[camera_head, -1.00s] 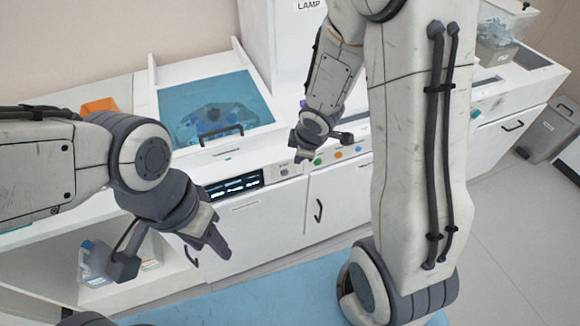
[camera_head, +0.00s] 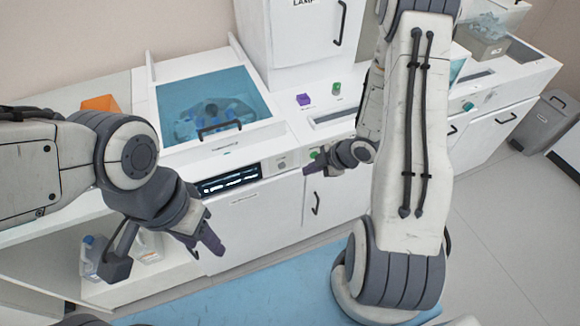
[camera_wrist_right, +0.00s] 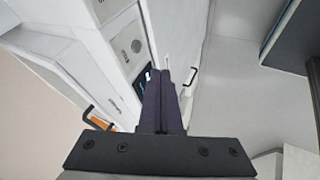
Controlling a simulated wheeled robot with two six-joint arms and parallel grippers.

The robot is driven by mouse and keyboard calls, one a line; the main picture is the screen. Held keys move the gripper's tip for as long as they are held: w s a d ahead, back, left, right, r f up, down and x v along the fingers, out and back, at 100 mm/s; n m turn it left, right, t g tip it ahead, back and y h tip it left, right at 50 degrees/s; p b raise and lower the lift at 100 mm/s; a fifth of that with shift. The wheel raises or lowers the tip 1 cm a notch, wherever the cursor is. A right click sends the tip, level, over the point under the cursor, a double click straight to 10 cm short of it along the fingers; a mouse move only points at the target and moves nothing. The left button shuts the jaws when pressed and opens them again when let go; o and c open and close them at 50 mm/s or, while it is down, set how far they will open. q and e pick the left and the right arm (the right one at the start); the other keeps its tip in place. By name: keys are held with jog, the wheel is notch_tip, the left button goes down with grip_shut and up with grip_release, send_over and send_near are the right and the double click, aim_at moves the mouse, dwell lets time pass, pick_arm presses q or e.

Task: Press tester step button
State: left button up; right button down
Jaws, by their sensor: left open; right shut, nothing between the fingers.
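The white tester's front panel has a dark display (camera_head: 228,180) with lit lines and a grey round button (camera_head: 282,164) to its right. A green button (camera_head: 313,152) sits further right, partly behind my right gripper. My right gripper (camera_head: 308,168) is shut and empty in front of the panel, to the right of the grey button. In the right wrist view its closed fingers (camera_wrist_right: 164,72) cover part of the display, and the grey button (camera_wrist_right: 136,46) shows ahead and to their left. I cannot tell whether they touch the panel. My left gripper (camera_head: 214,243) is open and empty, low in front of the cabinet.
A blue-lidded tank (camera_head: 212,97) with a dark handle is left of the tall cabinet. A purple block (camera_head: 303,99) and a green-topped item (camera_head: 336,89) stand on the counter. A grey bin (camera_head: 548,122) is at the right. Bottles sit on the lower left shelf.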

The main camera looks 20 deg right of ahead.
aim_at(282, 166)
jog(key=w+a+f+p, duration=0.1)
jog(key=w+f, duration=0.1)
jog(key=w+a+f+p, duration=0.1)
jog(key=w+f, duration=0.2)
jog(key=w+a+f+p, duration=0.1)
jog(key=w+f, duration=0.2)
jog(key=shift+w+a, duration=0.25)
jog(key=shift+a, duration=0.05)
